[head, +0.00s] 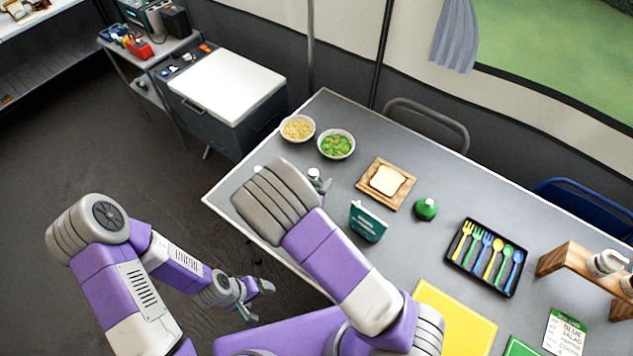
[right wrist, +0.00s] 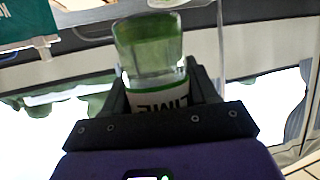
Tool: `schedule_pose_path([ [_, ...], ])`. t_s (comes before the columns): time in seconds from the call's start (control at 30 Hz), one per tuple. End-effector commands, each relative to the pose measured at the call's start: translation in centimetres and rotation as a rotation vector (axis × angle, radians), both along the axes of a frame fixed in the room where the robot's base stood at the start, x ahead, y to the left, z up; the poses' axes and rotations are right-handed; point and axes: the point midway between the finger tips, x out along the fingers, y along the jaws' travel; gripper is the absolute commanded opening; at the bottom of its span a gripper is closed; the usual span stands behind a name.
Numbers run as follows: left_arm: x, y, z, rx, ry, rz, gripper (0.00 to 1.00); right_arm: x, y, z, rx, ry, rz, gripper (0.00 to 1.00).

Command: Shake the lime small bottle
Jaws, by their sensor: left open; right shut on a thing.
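The lime small bottle (right wrist: 150,50) is clear glass with green in it and a white label reading LIME, upside down in the right wrist view. My right gripper (right wrist: 158,90) is shut around its labelled part. In the head view only the bottle's pale top (head: 314,173) shows past my right arm, by the table's left side; most of it and of the gripper is hidden. My left gripper (head: 258,302) is open and empty, off the table's left edge and low over the floor.
A wooden stand (head: 565,256) is at the right.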

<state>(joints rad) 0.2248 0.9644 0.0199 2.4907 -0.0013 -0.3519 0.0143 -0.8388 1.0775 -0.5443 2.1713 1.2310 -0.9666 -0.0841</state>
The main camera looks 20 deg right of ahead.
Motion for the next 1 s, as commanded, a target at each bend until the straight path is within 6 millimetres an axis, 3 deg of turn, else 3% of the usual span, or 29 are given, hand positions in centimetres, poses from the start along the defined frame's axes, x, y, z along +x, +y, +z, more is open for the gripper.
schedule_pose_path([
  [0.1, 0.0, 0.0, 1.1, 0.000, 0.000, 0.000, 0.82, 0.0, 0.0, 1.2, 0.000, 0.000, 0.000, 0.29],
  [0.47, 0.0, 0.0, 1.2, 0.000, 0.000, 0.000, 0.82, 0.0, 0.0, 1.4, 0.000, 0.000, 0.000, 0.29],
  [0.8, 0.0, 0.0, 5.6, 0.000, 0.000, 0.000, 0.82, 0.0, 0.0, 6.2, -0.001, -0.001, 0.000, 0.29],
  [1.0, 0.0, 0.0, 4.4, 0.000, 0.000, 0.000, 0.82, 0.0, 0.0, 4.8, -0.002, 0.001, 0.000, 0.29],
])
